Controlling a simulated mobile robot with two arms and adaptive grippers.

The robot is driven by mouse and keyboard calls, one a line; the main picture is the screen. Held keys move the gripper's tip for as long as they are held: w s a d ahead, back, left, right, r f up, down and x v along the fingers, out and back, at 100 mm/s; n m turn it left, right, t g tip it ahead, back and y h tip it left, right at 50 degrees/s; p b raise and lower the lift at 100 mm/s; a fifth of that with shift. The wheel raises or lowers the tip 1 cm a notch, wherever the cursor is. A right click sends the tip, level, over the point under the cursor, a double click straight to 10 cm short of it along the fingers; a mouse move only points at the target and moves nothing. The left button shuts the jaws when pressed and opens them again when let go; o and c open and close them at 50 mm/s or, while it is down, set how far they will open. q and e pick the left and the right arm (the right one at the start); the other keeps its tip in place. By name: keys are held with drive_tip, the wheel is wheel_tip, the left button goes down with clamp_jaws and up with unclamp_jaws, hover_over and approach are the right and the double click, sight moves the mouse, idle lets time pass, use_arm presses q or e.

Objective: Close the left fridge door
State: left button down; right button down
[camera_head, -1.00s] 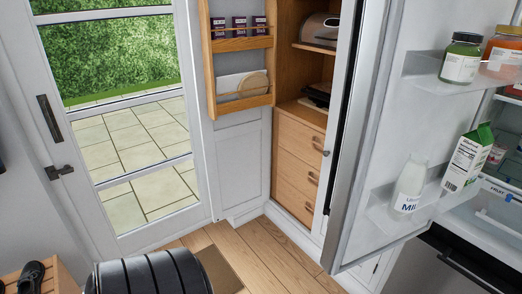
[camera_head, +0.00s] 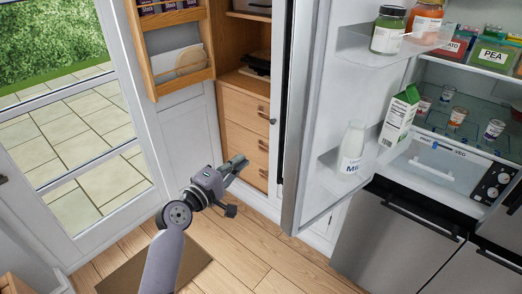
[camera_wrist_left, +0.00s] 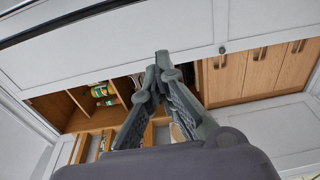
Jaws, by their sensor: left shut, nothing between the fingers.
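The left fridge door (camera_head: 318,115) stands wide open in the head view, its inner side with shelves facing right. Its shelves hold a milk bottle (camera_head: 352,147), a carton (camera_head: 399,116) and jars (camera_head: 388,30). My left gripper (camera_head: 240,163) is to the left of the door's edge, in front of the wooden drawers, apart from the door. It is shut and empty. In the left wrist view its fingertips (camera_wrist_left: 163,62) meet in front of a white panel. My right gripper is not in view.
The open fridge interior (camera_head: 455,120) holds cans and boxes. Steel lower drawers (camera_head: 395,240) sit below it. A cupboard with wooden drawers (camera_head: 246,130) stands behind my gripper. A glazed door (camera_head: 80,130) is at left.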

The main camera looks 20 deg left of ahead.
use_arm(q)
drive_tip(key=w+d+p, duration=0.4)
drive_tip(key=w+d, duration=0.1)
drive_tip(key=w, duration=0.2)
drive_tip(key=shift+d+r, duration=0.15)
drive_tip(key=shift+d, duration=0.25)
drive_tip(key=shift+w, duration=0.2)
